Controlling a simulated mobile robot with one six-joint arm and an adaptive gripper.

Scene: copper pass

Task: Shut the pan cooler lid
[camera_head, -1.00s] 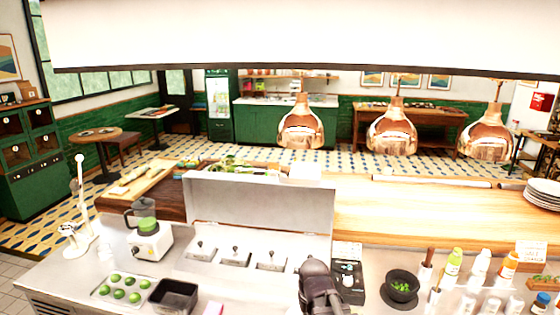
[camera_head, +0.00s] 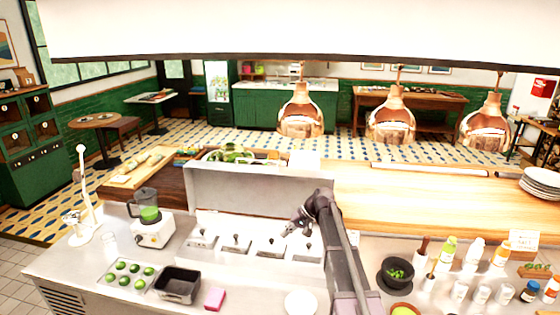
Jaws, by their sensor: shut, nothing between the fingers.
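The pan cooler lid (camera_head: 250,192) is a flat grey metal panel. It stands raised, upright along the back of the pan cooler (camera_head: 220,223), on the counter in the middle of the head view. Below it, the cooler's top shows several inset pans with small dark handles. My gripper (camera_head: 291,231) is shut and empty. It hangs over the right part of the cooler's top, in front of the raised lid, and appears apart from it. My arm hides the cooler's right end and part of the lid's right edge.
A blender (camera_head: 150,225), a tray of limes (camera_head: 127,276), a black bin (camera_head: 178,284) and a pink sponge (camera_head: 215,298) stand left and in front. A dark bowl (camera_head: 395,273) and several bottles stand right. Copper heat lamps (camera_head: 301,110) hang over the wooden counter behind.

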